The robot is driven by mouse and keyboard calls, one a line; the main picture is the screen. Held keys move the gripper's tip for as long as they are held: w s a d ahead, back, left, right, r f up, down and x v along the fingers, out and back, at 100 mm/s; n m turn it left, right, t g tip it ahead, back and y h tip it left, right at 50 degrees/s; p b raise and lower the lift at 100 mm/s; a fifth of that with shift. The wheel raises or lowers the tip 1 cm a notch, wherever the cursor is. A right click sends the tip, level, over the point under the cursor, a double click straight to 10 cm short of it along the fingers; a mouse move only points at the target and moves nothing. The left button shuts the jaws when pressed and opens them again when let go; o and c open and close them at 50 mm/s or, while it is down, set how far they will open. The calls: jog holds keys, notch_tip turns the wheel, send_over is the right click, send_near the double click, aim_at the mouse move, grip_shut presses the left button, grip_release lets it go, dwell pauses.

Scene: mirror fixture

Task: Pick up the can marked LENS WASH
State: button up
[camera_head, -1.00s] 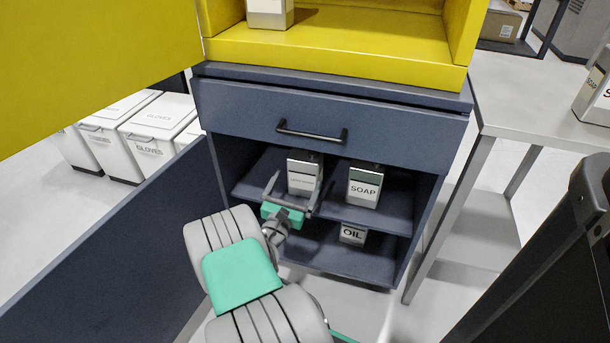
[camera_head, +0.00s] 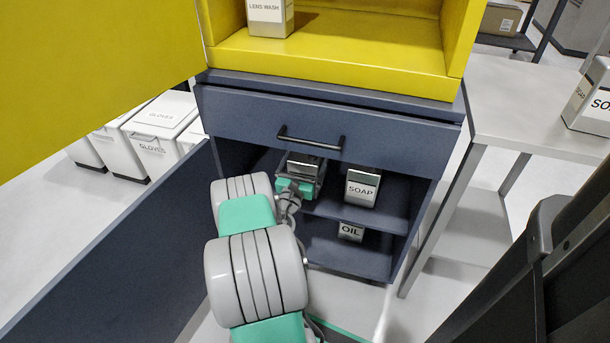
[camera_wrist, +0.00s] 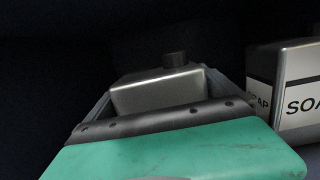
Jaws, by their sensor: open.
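A can whose label reads LENS WASH (camera_head: 268,15) stands on the yellow shelf at the top of the head view, its top cut off. Inside the dark lower cabinet, my gripper (camera_head: 301,180) is open around another silver can (camera_head: 306,162) on the upper shelf. This can shows in the wrist view (camera_wrist: 158,92) with a dark cap, between the two fingers. Its front label is hidden now by my gripper. I cannot tell whether the fingers touch it.
A SOAP can (camera_head: 361,187) stands just right of my gripper, also in the wrist view (camera_wrist: 285,92). An OIL can (camera_head: 350,231) is on the shelf below. The drawer (camera_head: 320,128) is directly above. The open cabinet door (camera_head: 120,250) is at left.

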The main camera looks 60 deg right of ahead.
jog(key=shift+x, duration=1.1)
jog(key=c, duration=1.8)
jog(key=shift+r, duration=0.15)
